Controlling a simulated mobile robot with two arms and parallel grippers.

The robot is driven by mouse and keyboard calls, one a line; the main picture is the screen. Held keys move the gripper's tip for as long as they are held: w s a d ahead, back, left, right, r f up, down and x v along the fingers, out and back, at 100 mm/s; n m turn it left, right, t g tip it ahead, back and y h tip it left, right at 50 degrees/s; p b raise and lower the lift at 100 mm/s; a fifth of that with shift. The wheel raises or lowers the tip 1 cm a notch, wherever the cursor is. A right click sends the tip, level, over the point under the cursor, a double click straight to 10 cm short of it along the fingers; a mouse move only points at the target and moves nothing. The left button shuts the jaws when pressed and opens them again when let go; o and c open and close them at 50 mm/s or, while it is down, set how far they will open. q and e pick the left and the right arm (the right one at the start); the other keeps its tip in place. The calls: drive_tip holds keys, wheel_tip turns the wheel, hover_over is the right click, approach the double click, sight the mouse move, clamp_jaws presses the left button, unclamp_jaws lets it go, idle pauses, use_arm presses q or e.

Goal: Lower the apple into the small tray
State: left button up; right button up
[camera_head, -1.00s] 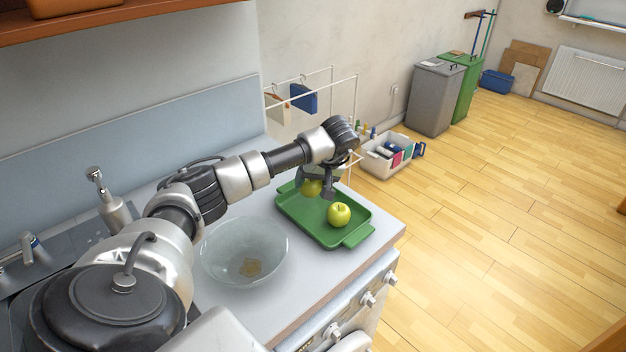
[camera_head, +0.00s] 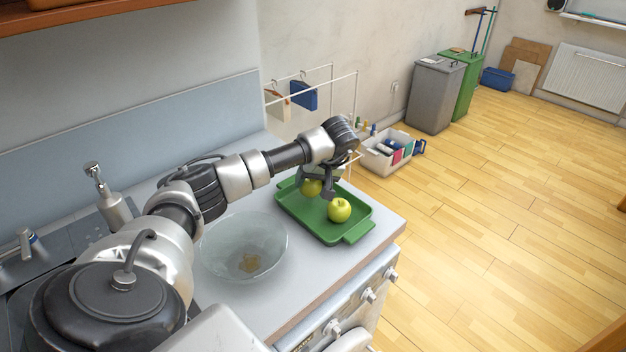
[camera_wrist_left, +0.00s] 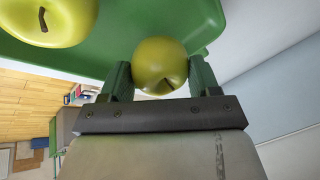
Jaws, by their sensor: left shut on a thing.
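A small green tray (camera_head: 318,224) with raised edges and end handles lies on the counter; it also shows in the left wrist view (camera_wrist_left: 120,47). My left gripper (camera_head: 318,190) is over the far part of the tray. It is shut on a yellow-green apple (camera_head: 311,187), which sits between both fingers in the left wrist view (camera_wrist_left: 160,62). I cannot tell whether this apple touches the tray floor. A second yellow-green apple (camera_head: 340,210) lies in the tray, to the right of the held one. My right gripper is not in view.
A glass bowl (camera_head: 243,247) stands on the counter left of the tray. A soap dispenser (camera_head: 112,205) is by the sink. A white wire rack (camera_head: 340,95) is behind the tray, and a box of bottles (camera_head: 390,150) is on the floor.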

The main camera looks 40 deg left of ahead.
use_arm(q)
drive_tip(key=shift+f+b, duration=0.6)
drive_tip(key=shift+f, duration=0.5)
idle(0.3)
drive_tip(key=o, duration=1)
drive_tip(key=shift+o, duration=0.2)
drive_tip(key=b+v, duration=0.1)
drive_tip(key=v, duration=0.9)
drive_tip(key=shift+d+r, duration=0.15)
drive_tip(key=shift+r, duration=0.25)
